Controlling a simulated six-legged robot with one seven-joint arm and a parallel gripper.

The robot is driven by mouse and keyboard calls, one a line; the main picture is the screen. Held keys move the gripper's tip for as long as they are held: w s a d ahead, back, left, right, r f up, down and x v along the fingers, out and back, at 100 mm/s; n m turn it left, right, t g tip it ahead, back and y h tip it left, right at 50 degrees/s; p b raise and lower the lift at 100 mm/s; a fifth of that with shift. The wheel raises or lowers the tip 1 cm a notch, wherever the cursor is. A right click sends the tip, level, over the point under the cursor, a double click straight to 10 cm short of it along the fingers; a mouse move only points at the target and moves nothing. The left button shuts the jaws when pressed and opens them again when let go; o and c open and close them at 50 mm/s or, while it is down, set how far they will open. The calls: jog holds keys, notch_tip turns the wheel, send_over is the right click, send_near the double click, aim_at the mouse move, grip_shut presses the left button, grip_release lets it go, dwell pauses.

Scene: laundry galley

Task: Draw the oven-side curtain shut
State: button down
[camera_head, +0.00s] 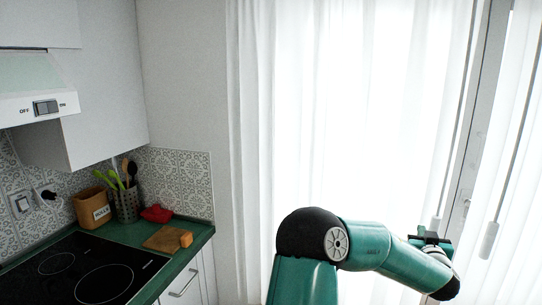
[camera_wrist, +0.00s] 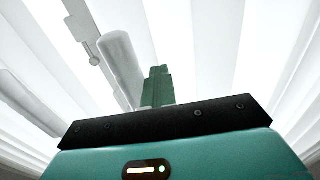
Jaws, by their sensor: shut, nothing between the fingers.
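The oven-side curtain (camera_head: 350,110) is sheer white and hangs from the wall beside the kitchen corner to the window frame at right. A thin pull wand runs down its right edge and ends in a white handle (camera_head: 435,224). My gripper (camera_head: 430,238) is at the lower right, close to this handle. In the wrist view, the shut green fingers (camera_wrist: 158,85) point up at the curtains. A pale cylindrical handle (camera_wrist: 120,62) is just left of them; whether they touch is unclear. Nothing shows between the fingers.
A second white curtain (camera_head: 520,180) hangs at far right, with its own wand handle (camera_head: 489,240). A window frame (camera_head: 484,100) with a latch (camera_head: 465,203) shows between the curtains. The hob (camera_head: 85,268) and green counter (camera_head: 190,242) stand at left, with a cutting board (camera_head: 164,239).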

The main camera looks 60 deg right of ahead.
aim_at(442, 228)
jog(key=shift+s+d, duration=0.15)
jog(key=shift+s, duration=0.9)
jog(key=shift+s+d, duration=0.2)
jog(key=shift+s, duration=0.85)
jog(key=shift+s+d, duration=0.15)
jog(key=shift+s, duration=0.9)
jog(key=shift+w+a, duration=0.15)
jog(key=shift+w, duration=0.5)
jog(key=s+a, duration=0.1)
jog(key=a, duration=0.7)
jog(key=shift+s+a, duration=0.2)
jog(key=shift+a, duration=0.2)
